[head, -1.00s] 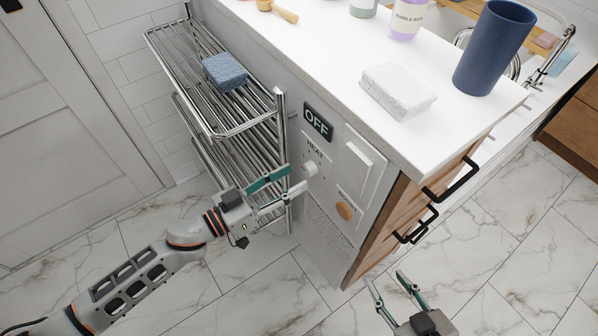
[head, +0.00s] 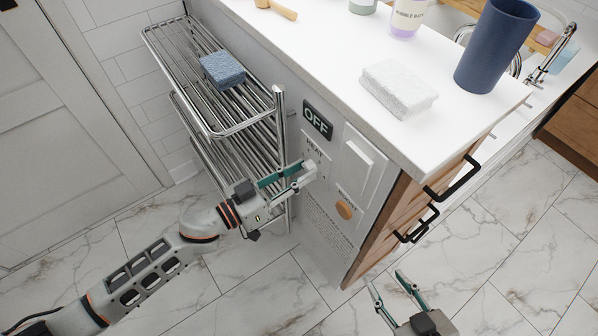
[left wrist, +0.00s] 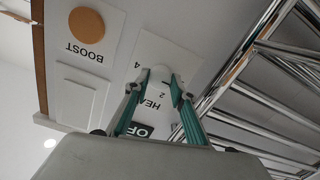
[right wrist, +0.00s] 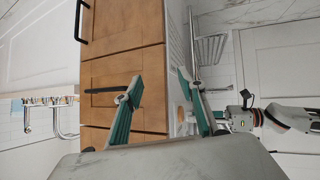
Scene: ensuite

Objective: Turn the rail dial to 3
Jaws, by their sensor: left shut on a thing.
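The rail dial (left wrist: 158,70) is a small white knob on a white plate marked HEAT, with the numbers 2 and 4 readable beside it in the left wrist view. My left gripper (head: 307,170) is shut on the dial, one fingertip on each side of it. The fingers hide most of the dial in the head view, and its pointer cannot be made out. A dark sign (head: 318,120) above the plate reads OFF. My right gripper (head: 386,279) is open and empty, low in front of the wooden drawers.
A white rocker switch (head: 358,162) and an orange BOOST button (head: 344,210) sit beside the dial. A chrome rail rack (head: 210,82) holding a blue folded towel (head: 223,71) stands close left of my left gripper. Black drawer handles (head: 452,180) stick out at right.

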